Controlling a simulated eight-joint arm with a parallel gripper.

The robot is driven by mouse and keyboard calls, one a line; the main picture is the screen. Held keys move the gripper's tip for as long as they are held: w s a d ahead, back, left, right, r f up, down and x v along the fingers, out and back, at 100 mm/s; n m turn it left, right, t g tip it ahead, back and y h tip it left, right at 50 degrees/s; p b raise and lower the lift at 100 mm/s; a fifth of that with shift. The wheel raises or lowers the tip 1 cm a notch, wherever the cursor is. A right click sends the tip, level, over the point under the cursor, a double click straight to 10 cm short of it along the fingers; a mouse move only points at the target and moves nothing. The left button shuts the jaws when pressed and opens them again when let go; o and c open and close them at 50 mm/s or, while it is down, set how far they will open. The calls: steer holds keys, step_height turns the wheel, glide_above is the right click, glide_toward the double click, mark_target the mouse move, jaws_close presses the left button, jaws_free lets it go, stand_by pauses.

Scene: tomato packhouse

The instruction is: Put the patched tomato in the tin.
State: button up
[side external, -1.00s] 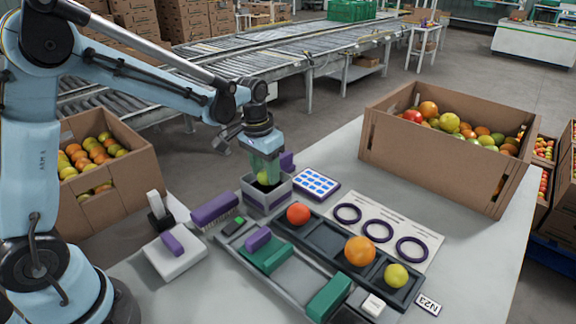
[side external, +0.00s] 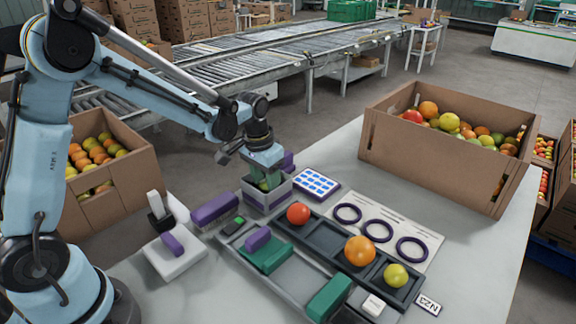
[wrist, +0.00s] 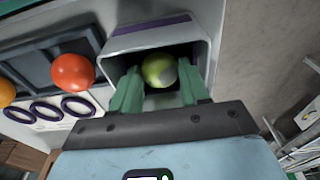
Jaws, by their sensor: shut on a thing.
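The tomato is mostly hidden in the side view. I cannot tell whether it touches the tin's floor.
A dark tray holds a red tomato (side external: 298,213), an orange one (side external: 360,251) and a yellow one (side external: 396,275). A card with purple rings (side external: 378,229) lies behind it. A purple brush (side external: 214,208) lies left of the tin. A large carton (side external: 430,165) stands at the back right.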

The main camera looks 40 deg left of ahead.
steer(key=shift+f, duration=0.6)
stand_by(0.4)
steer(key=o, duration=0.8)
steer(key=shift+c, duration=1.3)
steer(key=shift+r, duration=0.15)
steer(key=shift+r, duration=3.35)
